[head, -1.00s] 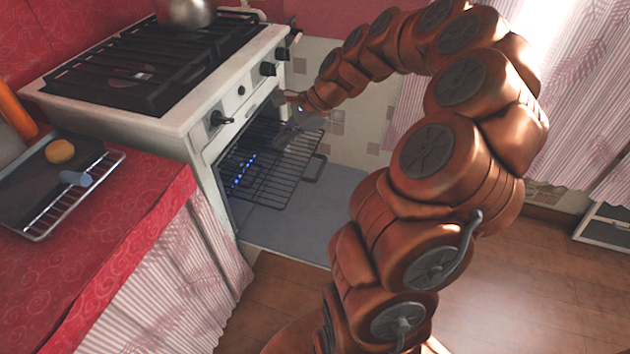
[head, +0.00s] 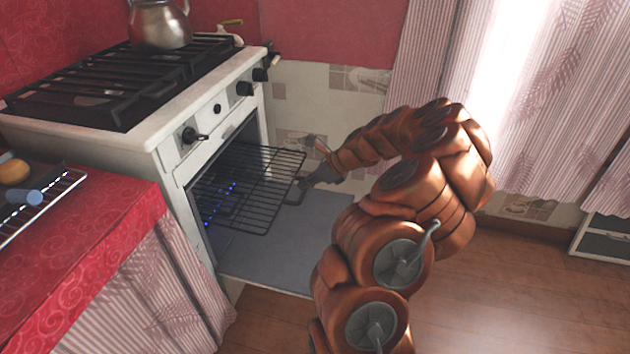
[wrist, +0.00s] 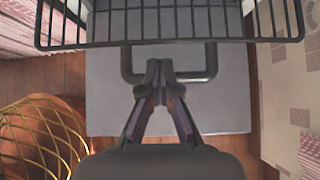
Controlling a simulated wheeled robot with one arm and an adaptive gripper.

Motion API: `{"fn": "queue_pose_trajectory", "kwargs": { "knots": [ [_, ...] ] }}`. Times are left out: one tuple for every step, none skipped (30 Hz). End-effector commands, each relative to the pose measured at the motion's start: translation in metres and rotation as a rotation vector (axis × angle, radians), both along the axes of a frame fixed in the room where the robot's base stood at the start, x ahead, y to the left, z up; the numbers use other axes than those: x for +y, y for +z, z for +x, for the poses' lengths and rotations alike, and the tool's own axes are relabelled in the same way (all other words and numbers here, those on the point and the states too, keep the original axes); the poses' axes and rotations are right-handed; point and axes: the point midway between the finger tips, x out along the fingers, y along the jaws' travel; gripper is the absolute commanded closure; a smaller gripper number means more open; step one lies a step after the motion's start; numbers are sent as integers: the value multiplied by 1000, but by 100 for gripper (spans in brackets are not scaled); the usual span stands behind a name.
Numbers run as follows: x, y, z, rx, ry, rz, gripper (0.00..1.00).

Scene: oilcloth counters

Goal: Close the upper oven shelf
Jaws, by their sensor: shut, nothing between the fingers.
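The upper oven shelf (head: 262,189) is a black wire rack sticking out of the open oven (head: 205,205), above the lowered grey oven door (head: 285,240). The rack has a dark loop handle (head: 292,197) at its front edge. In the wrist view the rack (wrist: 165,22) spans the top, with its handle (wrist: 207,64) below it. My gripper (head: 306,183) is at the front of the rack by the handle. In the wrist view my gripper (wrist: 159,68) is shut and empty, its tips overlapping the handle's loop. I cannot tell whether they touch it.
The stove top (head: 120,75) carries a metal kettle (head: 160,24). A red counter (head: 90,245) with a wire tray (head: 45,205) stands at the left. Tiled wall (head: 325,95) and striped curtains (head: 540,100) are behind. Wooden floor (head: 480,290) is free at the right.

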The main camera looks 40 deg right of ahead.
Motion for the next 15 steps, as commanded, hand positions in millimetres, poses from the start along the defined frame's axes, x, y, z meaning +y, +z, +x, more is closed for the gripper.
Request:
{"fn": "queue_pose_trajectory", "kwargs": {
  "knots": [
    [4, -8, 5, 1, 2, 0, 100],
    [5, -11, 8, 1, 2, 0, 100],
    [7, -15, 11, 0, 1, -1, 100],
    [7, -17, 13, 0, 1, -1, 100],
    [9, -19, 15, 0, 0, -2, 100],
    [10, -21, 17, 0, 0, -2, 100],
    [10, -22, 18, 0, 0, -2, 100],
    [11, -23, 19, 0, -1, -2, 100],
    [12, -24, 20, 0, -1, -2, 100],
    [12, -25, 21, 0, -1, -2, 100],
    [12, -25, 22, -1, -1, -1, 100],
    [13, -26, 22, 0, -1, -2, 100],
    [13, -26, 22, -1, -1, -1, 100],
    [13, -26, 22, -1, -1, -2, 100],
    [13, -26, 22, -1, -1, -2, 100]
  ]
}}
